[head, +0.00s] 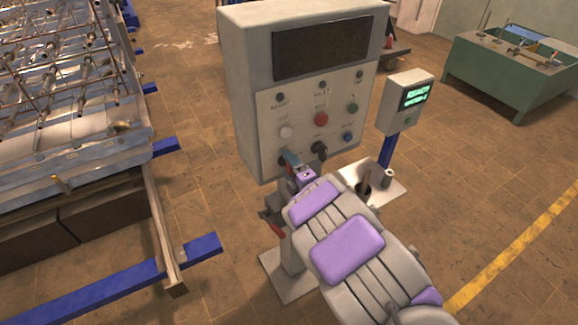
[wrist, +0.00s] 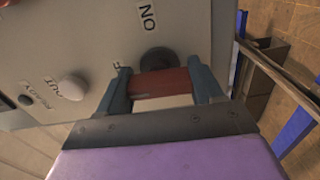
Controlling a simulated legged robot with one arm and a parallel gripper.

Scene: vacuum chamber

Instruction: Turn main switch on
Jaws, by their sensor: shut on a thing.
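The main switch is on the lower left of the grey control cabinet's front panel (head: 262,119). In the wrist view it shows as a dark round base (wrist: 157,58) with a red handle (wrist: 160,82). My gripper (head: 288,161) reaches the switch in the head view. In the wrist view its blue fingers (wrist: 162,88) are on both sides of the red handle, shut on it. In the head view my gripper largely hides the switch.
A black knob (head: 319,148) is close to the right of my gripper. A red button (head: 321,119) and a white button (head: 286,132) are above. A small display box (head: 407,100) stands right of the cabinet. A metal rack (head: 75,120) is at left.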

